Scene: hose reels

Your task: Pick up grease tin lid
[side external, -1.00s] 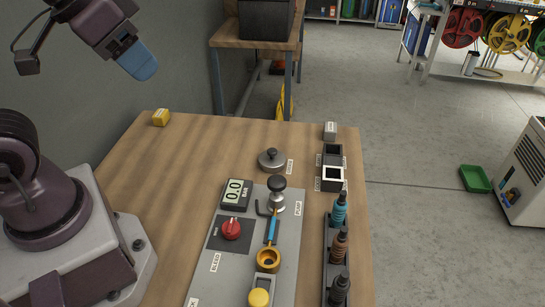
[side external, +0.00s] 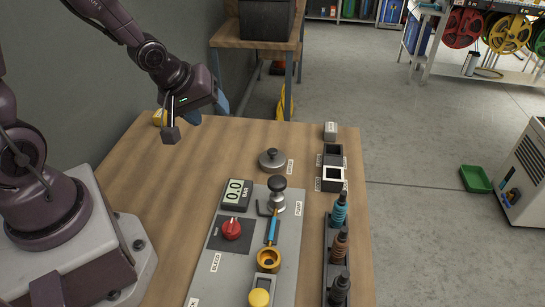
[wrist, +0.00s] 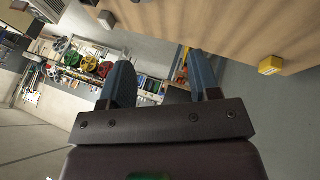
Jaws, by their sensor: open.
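A round grey metal lid with a small knob (side external: 272,160) sits at the far middle of the wooden table, with a small label beside it. I take it for the grease tin lid; whether a tin is under it, I cannot tell. My gripper (side external: 207,108) is above the table's far left part, to the left of the lid and well apart from it. In the wrist view its blue fingers (wrist: 162,80) stand apart with nothing between them. I cannot make out the lid in that view.
A grey panel (side external: 208,272) with a gauge (side external: 236,194), red knob (side external: 231,229) and pump knob (side external: 277,186) lies nearer. Two square holders (side external: 331,172) and a rack of bottles (side external: 339,245) stand right. A yellow block (wrist: 271,65) is near the far left corner.

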